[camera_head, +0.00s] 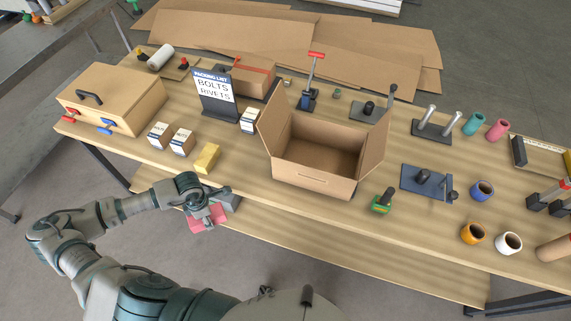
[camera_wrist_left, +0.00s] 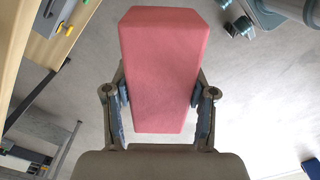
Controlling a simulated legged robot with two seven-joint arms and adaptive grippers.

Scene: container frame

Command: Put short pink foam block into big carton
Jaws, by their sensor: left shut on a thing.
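The pink foam block (camera_head: 207,219) is held in my left gripper (camera_head: 204,211), off the table's front edge and below the yellow block. The left wrist view shows the pink block (camera_wrist_left: 161,70) between the two fingers of my left gripper (camera_wrist_left: 160,100), with both fingers against its sides. The big carton (camera_head: 313,181) stands open on the table, right of the gripper, with its flaps spread. Its visible inside looks empty. My right gripper is not in view.
A yellow block (camera_head: 207,158) and small white-labelled boxes (camera_head: 182,142) stand near the table's front left. A green-based tool (camera_head: 382,202) stands right of the carton. A packing-list sign (camera_head: 215,95) stands behind. Bare table (camera_head: 245,180) lies between yellow block and carton.

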